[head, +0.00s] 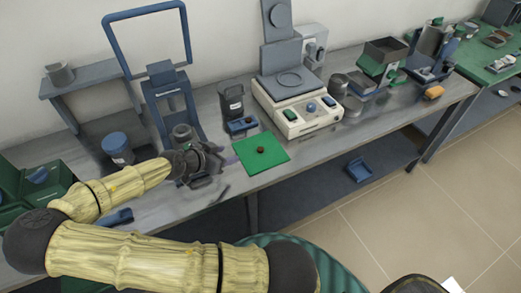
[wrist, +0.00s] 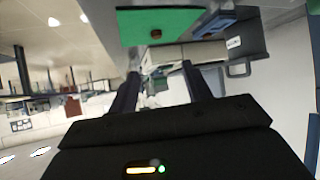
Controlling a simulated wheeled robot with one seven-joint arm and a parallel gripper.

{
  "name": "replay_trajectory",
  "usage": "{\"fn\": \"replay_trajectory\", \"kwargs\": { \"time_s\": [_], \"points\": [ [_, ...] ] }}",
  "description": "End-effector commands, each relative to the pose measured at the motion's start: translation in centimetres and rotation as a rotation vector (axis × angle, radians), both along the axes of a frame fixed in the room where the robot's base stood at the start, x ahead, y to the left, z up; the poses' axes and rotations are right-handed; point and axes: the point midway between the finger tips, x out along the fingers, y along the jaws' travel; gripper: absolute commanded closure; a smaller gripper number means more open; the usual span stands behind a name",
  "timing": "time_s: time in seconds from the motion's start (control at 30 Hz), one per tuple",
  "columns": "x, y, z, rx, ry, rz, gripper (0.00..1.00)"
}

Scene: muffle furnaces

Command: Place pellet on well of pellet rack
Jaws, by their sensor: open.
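The pellet (head: 261,150) is a small dark reddish-brown piece lying on a green mat (head: 262,164). The wrist view also shows the pellet (wrist: 156,34) near the mat's edge. A small blue block (head: 237,127), apparently the pellet rack, sits just behind the mat; it shows at the top of the wrist view (wrist: 216,26). Its wells are too small to make out. My gripper (head: 226,160) is left of the mat, apart from the pellet. In the wrist view its two dark fingers (wrist: 160,82) are spread with nothing between them.
A cream balance (head: 300,122) stands right of the mat, and a dark cup (head: 231,100) stands behind the blue block. A blue frame (head: 172,105) and a blue-lidded jar (head: 117,148) stand on the left. The bench's front edge (head: 300,164) runs close to the mat.

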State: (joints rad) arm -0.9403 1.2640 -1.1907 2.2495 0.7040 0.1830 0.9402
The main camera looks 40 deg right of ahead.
Motion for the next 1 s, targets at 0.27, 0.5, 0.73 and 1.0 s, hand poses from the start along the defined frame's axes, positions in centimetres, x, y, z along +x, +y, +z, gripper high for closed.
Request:
{"fn": "replay_trajectory", "kwargs": {
  "time_s": [0.27,0.5,0.73,1.0],
  "points": [
    [0.4,-2.9,-1.9,0.002,0.002,-0.005,0.51],
    [0.7,-5.6,-3.8,0.003,0.002,-0.004,0.51],
    [1.1,-8.4,-5.7,0.001,0.004,-0.004,0.51],
    [1.4,-9.8,-6.8,0.002,0.002,-0.001,0.51]
  ]
}}
